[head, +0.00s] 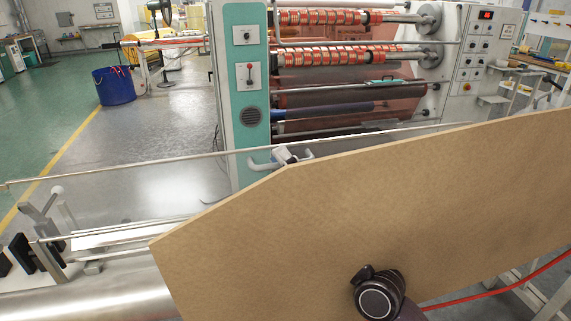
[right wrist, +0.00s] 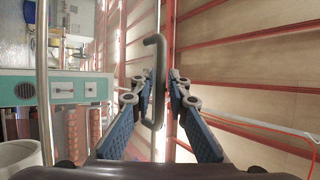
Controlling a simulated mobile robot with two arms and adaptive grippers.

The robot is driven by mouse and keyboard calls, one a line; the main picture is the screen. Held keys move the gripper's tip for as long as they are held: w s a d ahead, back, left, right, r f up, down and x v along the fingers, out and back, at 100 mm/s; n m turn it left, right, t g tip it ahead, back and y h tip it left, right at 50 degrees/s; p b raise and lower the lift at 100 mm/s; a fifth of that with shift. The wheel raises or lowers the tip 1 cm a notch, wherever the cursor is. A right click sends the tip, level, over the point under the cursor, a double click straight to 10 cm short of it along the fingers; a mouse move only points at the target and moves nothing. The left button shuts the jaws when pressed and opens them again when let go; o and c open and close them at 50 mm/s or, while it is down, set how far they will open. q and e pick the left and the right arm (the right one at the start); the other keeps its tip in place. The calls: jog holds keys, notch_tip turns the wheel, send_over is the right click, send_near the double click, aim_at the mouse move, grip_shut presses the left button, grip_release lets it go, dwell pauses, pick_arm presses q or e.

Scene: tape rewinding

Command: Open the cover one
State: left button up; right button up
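A grey bent handle (right wrist: 160,85) stands between the two blue-padded fingers of my right gripper (right wrist: 161,84) in the right wrist view. The fingers are drawn close on both sides of it and look shut on it. In the head view the handle (head: 262,164) shows just above the upper edge of a large tan panel. The gripper's pale tip (head: 286,155) sits at its middle, and the panel hides the rest. I cannot make out a clear outline of the cover. My left gripper is not in view.
The tan panel (head: 330,225) slants across the lower right. A thin rod (head: 130,168) runs across behind it. The machine's teal column (head: 240,110) and red rolls stand beyond. A blue bin (head: 114,87) is on the open floor at the back left.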

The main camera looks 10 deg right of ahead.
jog(key=shift+f, duration=0.1)
jog(key=v, duration=1.2)
jog(key=shift+s, duration=0.1)
dwell(0.4)
